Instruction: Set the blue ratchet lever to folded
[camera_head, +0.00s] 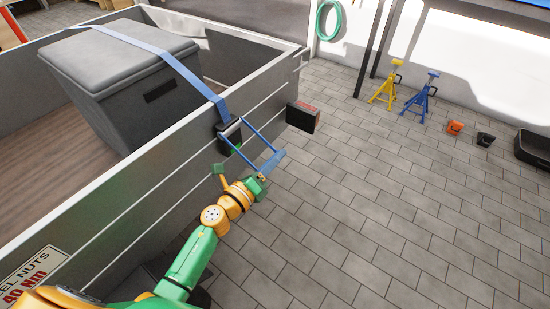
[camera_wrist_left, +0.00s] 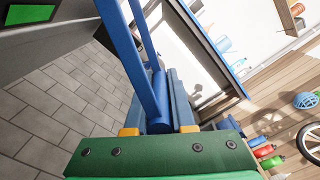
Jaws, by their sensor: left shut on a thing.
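The blue ratchet lever (camera_head: 278,157) is a two-armed frame with a crossbar. It sticks out from the dark ratchet body (camera_head: 228,138) on the outer face of the grey trailer wall, so it stands unfolded. My left gripper (camera_head: 267,170) is shut on the lever's crossbar at its outer end. In the left wrist view the blue lever (camera_wrist_left: 157,95) lies between the two fingers of the gripper (camera_wrist_left: 159,128). The blue strap (camera_head: 170,55) runs from the ratchet over the grey lidded box (camera_head: 130,90). My right gripper is not in view.
The trailer's side wall (camera_head: 130,190) runs beside my left arm. A small dark box (camera_head: 302,117) shows beyond the ratchet. Yellow (camera_head: 387,90) and blue (camera_head: 422,97) stands are on the paved floor farther right. The floor right of the lever is clear.

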